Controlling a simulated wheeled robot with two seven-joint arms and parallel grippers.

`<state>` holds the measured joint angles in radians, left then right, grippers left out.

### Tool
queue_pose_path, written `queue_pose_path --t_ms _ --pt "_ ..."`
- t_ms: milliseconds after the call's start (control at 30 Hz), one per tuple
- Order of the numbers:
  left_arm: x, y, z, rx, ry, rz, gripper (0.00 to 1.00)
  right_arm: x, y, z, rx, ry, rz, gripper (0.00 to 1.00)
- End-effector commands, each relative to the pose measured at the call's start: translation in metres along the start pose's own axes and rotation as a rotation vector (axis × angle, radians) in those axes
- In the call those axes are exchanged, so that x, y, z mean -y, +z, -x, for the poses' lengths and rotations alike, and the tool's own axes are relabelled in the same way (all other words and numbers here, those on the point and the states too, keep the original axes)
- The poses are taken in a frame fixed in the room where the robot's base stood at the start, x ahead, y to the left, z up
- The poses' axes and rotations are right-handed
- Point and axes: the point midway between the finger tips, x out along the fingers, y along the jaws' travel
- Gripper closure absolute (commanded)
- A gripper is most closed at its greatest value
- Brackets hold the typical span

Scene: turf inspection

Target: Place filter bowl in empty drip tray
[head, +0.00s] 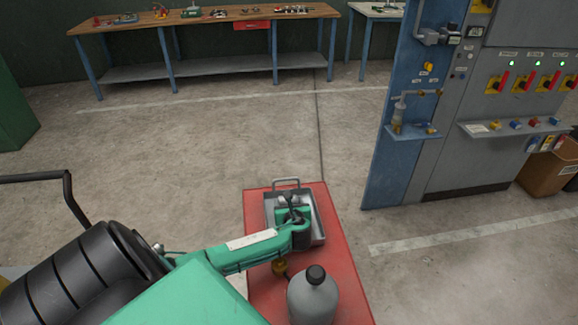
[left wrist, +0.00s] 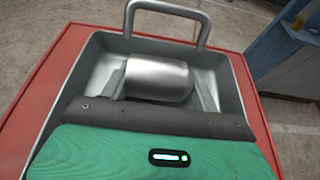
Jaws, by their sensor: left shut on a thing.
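The filter bowl (left wrist: 157,78) is a smooth silver metal cylinder, lying on its side in the left wrist view. My left gripper (left wrist: 157,82) is shut on it, one finger on each side. The drip tray (left wrist: 236,85) is a grey metal tray with a loop handle at its far end. The bowl is within the tray's outline; whether it touches the floor of the tray is unclear. In the head view the gripper (head: 290,207) is over the drip tray (head: 318,217) and largely hides the bowl. My right gripper is not in view.
The tray stands on a red cart top (head: 338,275). A blue and grey panel (head: 405,150) stands right; a workbench (head: 205,20) is at the back. Floor between is clear.

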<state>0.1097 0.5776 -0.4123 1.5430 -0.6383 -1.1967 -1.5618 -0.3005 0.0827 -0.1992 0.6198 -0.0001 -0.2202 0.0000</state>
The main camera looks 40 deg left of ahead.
Motion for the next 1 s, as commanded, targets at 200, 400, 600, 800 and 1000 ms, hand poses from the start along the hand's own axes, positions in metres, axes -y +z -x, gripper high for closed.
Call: queue_pose_path --t_ms 200,400,600,800,1000 --pt "-0.003 -0.015 0.001 -0.024 0.003 -0.006 0.17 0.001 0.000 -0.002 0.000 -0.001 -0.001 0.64" --pt "-0.003 -0.017 0.001 -0.026 0.005 -0.007 0.17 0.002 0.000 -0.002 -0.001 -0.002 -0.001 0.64" --pt "-0.003 -0.006 0.011 -0.026 0.003 -0.008 0.17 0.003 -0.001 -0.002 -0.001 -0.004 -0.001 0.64" --pt "-0.002 -0.002 0.044 -0.019 0.000 -0.007 0.17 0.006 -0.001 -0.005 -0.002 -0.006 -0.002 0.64" --pt "-0.001 0.001 0.071 -0.016 0.000 -0.005 0.17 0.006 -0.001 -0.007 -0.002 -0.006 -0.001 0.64"
